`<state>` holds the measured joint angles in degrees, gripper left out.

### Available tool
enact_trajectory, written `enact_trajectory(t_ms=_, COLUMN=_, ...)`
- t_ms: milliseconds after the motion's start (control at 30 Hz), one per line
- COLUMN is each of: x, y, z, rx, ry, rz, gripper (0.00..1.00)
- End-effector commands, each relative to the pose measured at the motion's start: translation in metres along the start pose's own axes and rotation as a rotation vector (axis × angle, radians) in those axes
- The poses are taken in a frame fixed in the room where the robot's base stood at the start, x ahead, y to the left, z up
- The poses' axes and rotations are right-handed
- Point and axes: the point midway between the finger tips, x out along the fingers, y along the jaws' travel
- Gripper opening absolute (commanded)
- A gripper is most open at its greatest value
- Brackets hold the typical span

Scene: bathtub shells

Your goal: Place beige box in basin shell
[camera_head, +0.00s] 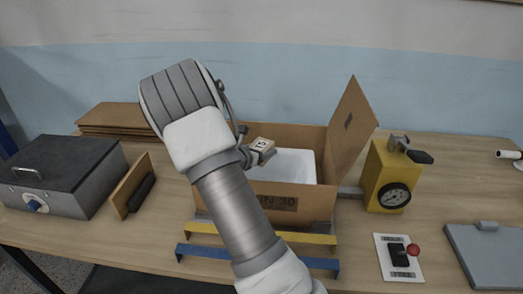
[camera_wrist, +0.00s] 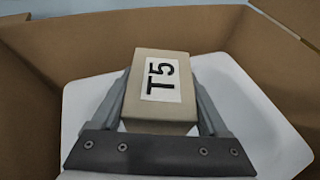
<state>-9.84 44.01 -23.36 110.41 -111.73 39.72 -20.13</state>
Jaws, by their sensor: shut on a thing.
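The beige box (camera_wrist: 147,112) is small, with a white label reading T5 on its face. My gripper (camera_wrist: 165,90) is shut on it, with one finger along each side. In the head view the beige box (camera_head: 262,144) is at the end of my arm, in front of the back wall of an open cardboard carton (camera_head: 322,201). The white basin shell (camera_head: 298,165) sits inside the carton, partly hidden by my arm. In the wrist view the basin shell (camera_wrist: 258,118) lies behind and below the beige box. I cannot tell the exact gap between them.
The carton's right flap (camera_head: 351,115) stands up. A yellow gauge device (camera_head: 381,180) is right of the carton, and a red-knobbed switch panel (camera_head: 396,262) is at front right. A grey case (camera_head: 62,175) and flat cardboard (camera_head: 112,117) are at left. Yellow (camera_head: 310,238) and blue (camera_head: 200,254) strips lie in front.

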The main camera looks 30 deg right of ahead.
Motion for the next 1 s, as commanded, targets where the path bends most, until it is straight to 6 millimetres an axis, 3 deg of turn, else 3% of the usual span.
enact_trajectory(t_ms=267, x=0.002, y=0.000, z=-0.004, rx=0.001, ry=-0.001, rz=0.000, gripper=0.07)
enact_trajectory(t_ms=300, x=0.002, y=0.000, z=-0.005, rx=0.000, ry=0.000, rz=0.000, gripper=0.79)
enact_trajectory(t_ms=400, x=0.002, y=0.000, z=-0.005, rx=0.000, ry=0.000, rz=0.000, gripper=0.97)
enact_trajectory(t_ms=667, x=0.002, y=0.000, z=-0.004, rx=0.000, ry=0.000, rz=0.000, gripper=1.00)
enact_trajectory(t_ms=867, x=-0.003, y=0.000, z=0.007, rx=0.000, ry=0.000, rz=0.000, gripper=1.00)
enact_trajectory(t_ms=933, x=-0.008, y=0.001, z=0.011, rx=0.001, ry=0.001, rz=0.002, gripper=1.00)
enact_trajectory(t_ms=1000, x=-0.026, y=0.002, z=0.007, rx=0.002, ry=0.001, rz=0.004, gripper=1.00)
